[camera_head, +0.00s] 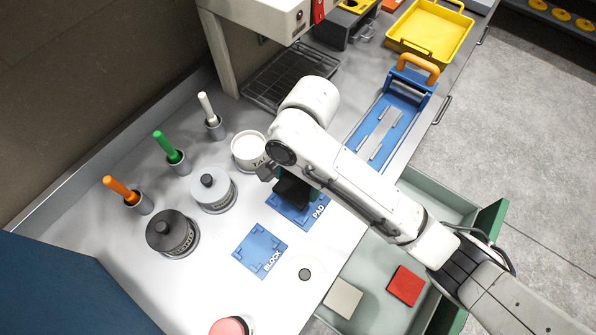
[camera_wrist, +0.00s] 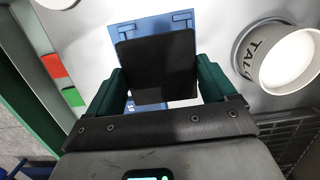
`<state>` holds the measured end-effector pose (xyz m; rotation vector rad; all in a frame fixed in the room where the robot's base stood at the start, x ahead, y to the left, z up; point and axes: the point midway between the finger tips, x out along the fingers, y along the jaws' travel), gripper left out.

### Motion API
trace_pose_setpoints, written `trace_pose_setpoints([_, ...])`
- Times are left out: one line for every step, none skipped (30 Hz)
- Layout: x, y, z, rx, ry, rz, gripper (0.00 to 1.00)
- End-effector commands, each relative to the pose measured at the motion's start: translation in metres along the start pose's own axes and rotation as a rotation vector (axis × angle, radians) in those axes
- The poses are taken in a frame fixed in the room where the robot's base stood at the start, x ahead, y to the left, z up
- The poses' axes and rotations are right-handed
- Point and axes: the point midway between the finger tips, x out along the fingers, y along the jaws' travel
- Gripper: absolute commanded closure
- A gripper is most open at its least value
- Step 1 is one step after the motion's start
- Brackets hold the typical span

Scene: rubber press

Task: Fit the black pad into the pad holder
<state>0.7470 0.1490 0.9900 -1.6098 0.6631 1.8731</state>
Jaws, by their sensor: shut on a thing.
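The black pad (camera_head: 292,190) is held in my gripper (camera_head: 280,185) over the blue pad holder (camera_head: 301,214), which carries the word PAD. In the wrist view the black pad (camera_wrist: 158,66) sits between the two green fingers of my gripper (camera_wrist: 158,82), which are shut on its left and right sides. The blue pad holder (camera_wrist: 150,26) shows behind and beyond the pad there. The pad covers most of the holder. I cannot tell whether the pad touches it.
A blue BLOCK holder (camera_head: 260,250) lies left of the pad holder. A TALC tub (camera_head: 249,150) stands close behind my gripper. An open drawer (camera_head: 375,300) at the front holds a red pad (camera_head: 405,286) and a pale pad (camera_head: 342,298). Weights and handled tools stand at left.

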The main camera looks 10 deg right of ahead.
Motion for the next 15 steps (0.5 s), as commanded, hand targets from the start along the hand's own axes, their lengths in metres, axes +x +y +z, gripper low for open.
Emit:
trace_pose_setpoints([0.011,0.000,-0.003,0.001,0.002,0.000,0.49])
trace_pose_setpoints([0.013,0.000,-0.003,0.001,0.003,-0.001,0.49])
trace_pose_setpoints([0.017,0.000,-0.004,0.000,0.003,-0.001,0.49])
trace_pose_setpoints([0.019,0.000,-0.004,0.000,0.003,-0.001,0.49])
trace_pose_setpoints([0.022,0.000,-0.005,0.000,0.003,-0.001,0.49])
trace_pose_setpoints([0.023,0.000,-0.004,0.000,0.000,-0.001,0.49])
trace_pose_setpoints([0.025,0.000,-0.004,0.001,0.000,-0.001,0.49])
trace_pose_setpoints([0.027,0.000,-0.004,0.001,-0.001,-0.001,0.49])
trace_pose_setpoints([0.029,0.000,-0.004,0.002,-0.001,-0.001,0.49])
trace_pose_setpoints([0.031,0.000,-0.005,0.002,-0.001,-0.001,0.49])
trace_pose_setpoints([0.032,0.000,-0.005,0.002,-0.001,-0.001,0.49])
trace_pose_setpoints([0.034,0.000,-0.006,0.002,0.000,0.000,0.49])
trace_pose_setpoints([0.035,0.000,-0.006,0.001,0.001,0.000,0.49])
trace_pose_setpoints([0.036,0.000,-0.006,0.001,0.001,0.000,0.49])
trace_pose_setpoints([0.037,0.000,-0.006,0.001,0.001,0.000,0.49])
